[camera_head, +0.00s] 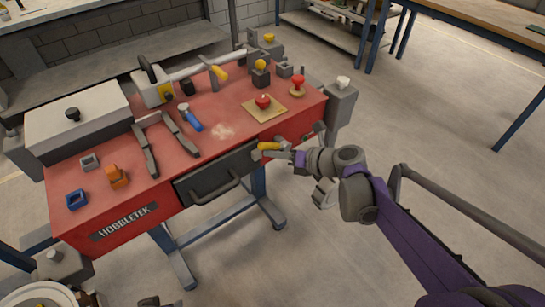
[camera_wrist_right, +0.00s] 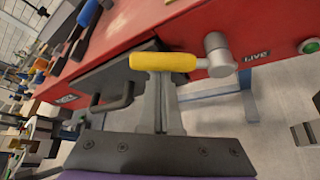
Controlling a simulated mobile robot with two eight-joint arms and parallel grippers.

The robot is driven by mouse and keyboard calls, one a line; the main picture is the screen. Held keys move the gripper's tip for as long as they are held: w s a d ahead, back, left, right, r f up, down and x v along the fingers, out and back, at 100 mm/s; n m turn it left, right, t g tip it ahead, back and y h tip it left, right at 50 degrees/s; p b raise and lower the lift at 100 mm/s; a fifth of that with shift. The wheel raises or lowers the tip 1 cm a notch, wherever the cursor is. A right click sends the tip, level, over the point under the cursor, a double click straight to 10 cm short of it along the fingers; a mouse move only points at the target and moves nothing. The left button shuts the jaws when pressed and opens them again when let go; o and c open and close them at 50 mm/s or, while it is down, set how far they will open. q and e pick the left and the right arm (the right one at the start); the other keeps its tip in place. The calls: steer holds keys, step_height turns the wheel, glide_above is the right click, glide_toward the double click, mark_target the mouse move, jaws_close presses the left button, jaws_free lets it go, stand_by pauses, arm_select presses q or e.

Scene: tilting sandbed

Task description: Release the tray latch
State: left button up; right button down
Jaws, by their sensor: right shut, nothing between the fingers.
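A yellow-handled lever (camera_head: 268,146) sits at the front right of the red bench, by the right end of a dark tray front (camera_head: 240,168). In the right wrist view the yellow grip (camera_wrist_right: 163,62) lies across the picture, with a grey rod to a round grey pivot (camera_wrist_right: 216,56) on the red panel. My right gripper (camera_head: 286,154) is shut and empty at the lever. Its fingers (camera_wrist_right: 163,88) reach up to the yellow grip, which hides their tips; I cannot tell whether they touch. My left gripper is not in view.
The tray's bar handle (camera_head: 215,190) projects from the front, left of the lever. A green button (camera_wrist_right: 310,46) is right of the pivot. A red button (camera_head: 263,101), a blue-handled tool (camera_head: 191,118) and several blocks stand on the bench. The floor to the right is clear.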

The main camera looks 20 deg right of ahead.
mark_target(271, 144)
steer(key=shift+w+d+r+m+y+p, duration=0.2)
steer(key=shift+d+r+m+y+p, duration=0.2)
steer(key=shift+r, duration=0.2)
steer(key=shift+w+d+r+m+y+p, duration=0.15)
steer(key=shift+d+r+m+y+p, duration=0.1)
steer(key=shift+d+r, duration=0.3)
steer(key=shift+w+d+r+p, duration=0.3)
steer(key=shift+d+r+p, duration=0.1)
steer(key=shift+d, duration=0.3)
steer(key=shift+w+d+r+p, duration=0.25)
steer(key=shift+d+r+p, duration=0.1)
steer(key=shift+d, duration=0.35)
steer(key=shift+w+d, duration=0.1)
steer(key=shift+d, duration=0.1)
